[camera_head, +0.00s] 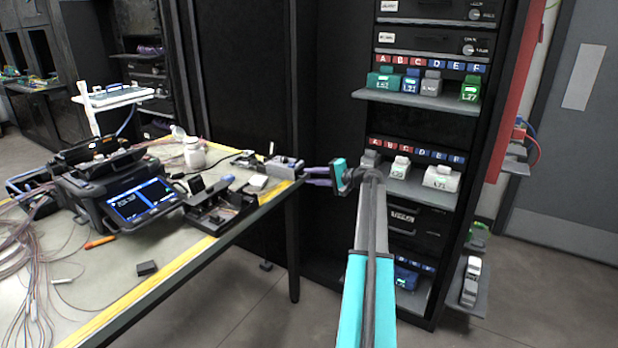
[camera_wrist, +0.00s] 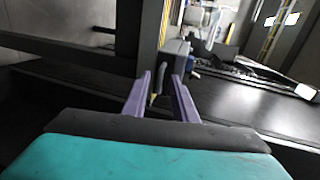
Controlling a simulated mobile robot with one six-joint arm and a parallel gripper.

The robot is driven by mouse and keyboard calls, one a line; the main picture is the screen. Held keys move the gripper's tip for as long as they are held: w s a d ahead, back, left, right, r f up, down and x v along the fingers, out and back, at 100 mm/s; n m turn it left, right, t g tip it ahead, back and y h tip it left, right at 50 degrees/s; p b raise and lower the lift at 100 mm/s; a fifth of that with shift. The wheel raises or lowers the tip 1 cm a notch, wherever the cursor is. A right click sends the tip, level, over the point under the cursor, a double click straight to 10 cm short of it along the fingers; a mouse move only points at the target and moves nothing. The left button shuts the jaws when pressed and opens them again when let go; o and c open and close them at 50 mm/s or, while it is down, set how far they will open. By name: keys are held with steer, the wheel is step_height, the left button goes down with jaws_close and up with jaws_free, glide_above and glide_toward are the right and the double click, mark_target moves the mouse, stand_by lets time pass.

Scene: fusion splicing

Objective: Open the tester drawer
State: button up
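A black drawer front (camera_head: 428,222) with a small white label sits in the rack below the middle shelf in the head view. The label is too small to read surely, and my arm hides part of the left side of the drawer. It looks closed. My gripper (camera_head: 308,176) is left of the rack, beside the workbench's right corner, with its purple fingers pointing left, away from the drawer. In the wrist view the two fingers (camera_wrist: 158,88) stand apart with nothing clearly held between them. The drawer cannot be made out in the wrist view.
The workbench (camera_head: 180,262) on the left holds a splicer (camera_head: 118,190) and a small grey device (camera_head: 284,166) close to my fingertips. Rack shelves (camera_head: 415,98) above and below the drawer carry labelled modules. A side shelf (camera_head: 466,295) juts out at the lower right. Floor in front is clear.

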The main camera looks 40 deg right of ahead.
steer(key=shift+w+a+f, duration=0.1)
steer(key=shift+w+f, duration=0.05)
steer(key=shift+w, duration=0.45)
steer(key=shift+c, duration=0.3)
jaws_close()
stand_by(0.9)
